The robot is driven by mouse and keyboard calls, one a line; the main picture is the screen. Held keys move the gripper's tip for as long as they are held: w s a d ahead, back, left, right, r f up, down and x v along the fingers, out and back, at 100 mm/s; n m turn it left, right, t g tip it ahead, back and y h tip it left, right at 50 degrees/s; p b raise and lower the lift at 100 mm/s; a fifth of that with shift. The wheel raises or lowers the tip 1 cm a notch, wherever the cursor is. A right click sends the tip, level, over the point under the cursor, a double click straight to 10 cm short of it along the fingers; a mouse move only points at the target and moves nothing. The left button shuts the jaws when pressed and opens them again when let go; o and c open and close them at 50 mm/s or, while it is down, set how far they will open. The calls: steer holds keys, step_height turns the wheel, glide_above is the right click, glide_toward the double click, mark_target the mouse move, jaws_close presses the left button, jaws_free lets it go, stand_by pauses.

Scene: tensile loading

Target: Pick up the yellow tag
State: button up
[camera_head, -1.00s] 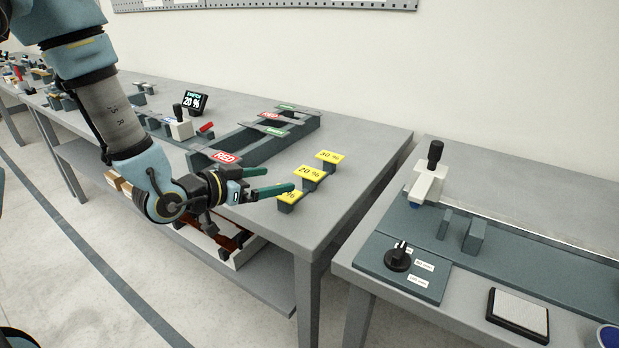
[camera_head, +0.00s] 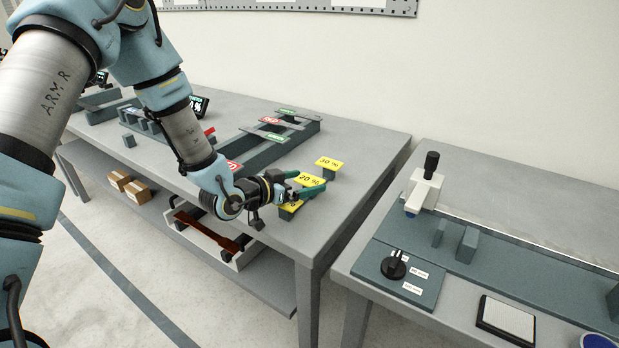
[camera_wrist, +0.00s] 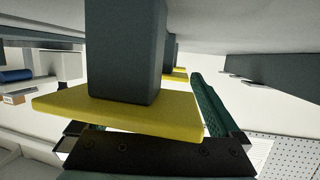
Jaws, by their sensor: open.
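Three yellow tags stand on small dark blocks in a row near the table's right end. The far tag (camera_head: 329,162) reads "30 %", the middle tag (camera_head: 308,179) reads "20 %", and the near tag (camera_head: 290,207) is partly covered by my gripper (camera_head: 311,181). My gripper is open, its green fingers reaching over the row by the middle and near tags. In the wrist view, which looks upside down, one yellow tag (camera_wrist: 150,108) and its block fill the middle, very close to the gripper. I cannot tell contact.
A dark rack (camera_head: 265,148) with red and green labels stands behind and left of the tags. A second table (camera_head: 555,185) to the right holds a dial panel (camera_head: 396,265) and a white-and-blue lever device (camera_head: 424,190). A gap separates the tables. Bare tabletop lies right of the tags.

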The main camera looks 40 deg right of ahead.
steer(key=shift+c, duration=0.2)
steer(key=c, duration=0.9)
steer(key=shift+r, duration=0.1)
step_height(320, 180, up, 10)
steer(key=shift+f+b, duration=0.2)
steer(key=shift+b, duration=1.05)
steer(key=shift+c, duration=0.2)
steer(key=shift+w+a+r, duration=0.1)
steer(key=shift+w, duration=0.05)
